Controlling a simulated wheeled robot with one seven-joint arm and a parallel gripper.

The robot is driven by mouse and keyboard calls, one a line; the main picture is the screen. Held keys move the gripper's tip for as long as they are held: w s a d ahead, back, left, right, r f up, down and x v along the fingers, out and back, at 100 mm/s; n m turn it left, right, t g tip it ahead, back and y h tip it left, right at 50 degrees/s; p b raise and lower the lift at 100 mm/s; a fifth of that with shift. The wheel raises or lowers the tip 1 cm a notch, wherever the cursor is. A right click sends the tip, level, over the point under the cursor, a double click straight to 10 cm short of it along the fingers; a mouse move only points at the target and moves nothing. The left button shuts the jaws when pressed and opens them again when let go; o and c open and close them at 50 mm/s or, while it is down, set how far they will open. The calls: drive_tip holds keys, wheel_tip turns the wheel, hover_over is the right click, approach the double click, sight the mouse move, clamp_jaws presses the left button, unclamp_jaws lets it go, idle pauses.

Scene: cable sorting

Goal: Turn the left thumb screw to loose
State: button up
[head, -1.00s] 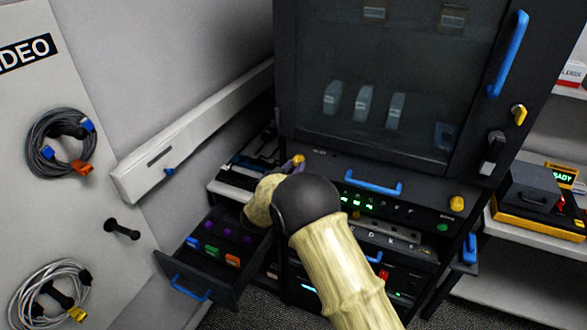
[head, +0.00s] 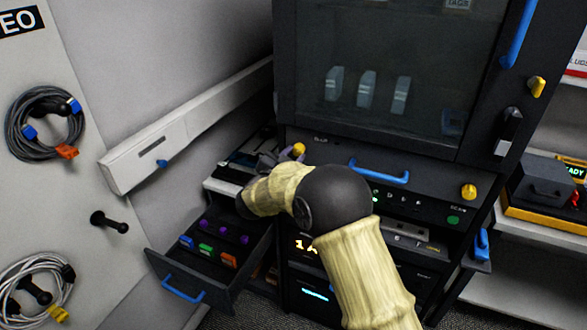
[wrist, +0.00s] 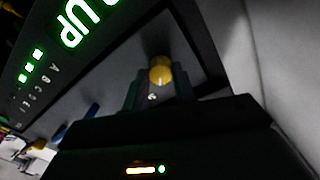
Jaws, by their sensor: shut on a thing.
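The left thumb screw is a yellow knob (head: 299,149) at the left end of the dark front panel below the glass-doored cabinet. In the wrist view the yellow knob (wrist: 160,70) sits between my two fingers. My gripper (head: 286,156) reaches it from the left and is shut on it; my arm hides part of the panel. The fingers (wrist: 158,90) are dark and partly lost in shadow in the wrist view. The knob's turn angle cannot be read. A second yellow thumb screw (head: 469,191) sits at the panel's right end, away from my gripper.
A blue bar handle (head: 379,173) sticks out between the two screws. An open drawer (head: 208,262) with coloured plugs juts out below left. A wall with hung cables (head: 45,123) is at left. A yellow-black case (head: 545,190) stands on the right shelf.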

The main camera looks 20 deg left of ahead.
drive_tip(key=m+b, duration=0.1)
drive_tip(key=b, duration=0.1)
drive_tip(key=m+b, duration=0.2)
drive_tip(key=shift+d+f+m, duration=0.1)
drive_tip(key=shift+f+m, duration=0.1)
drive_tip(key=shift+m, duration=0.1)
drive_tip(key=m+b, duration=0.3)
drive_tip(key=b, duration=0.2)
drive_tip(key=shift+y, duration=0.3)
drive_tip(key=m+b, duration=0.3)
drive_tip(key=shift+r, duration=0.2)
drive_tip(key=shift+r+m+b, duration=0.15)
drive_tip(key=shift+m+b, duration=0.4)
drive_tip(key=shift+m, duration=0.15)
drive_tip(key=o, duration=1)
drive_tip(key=shift+w, duration=0.1)
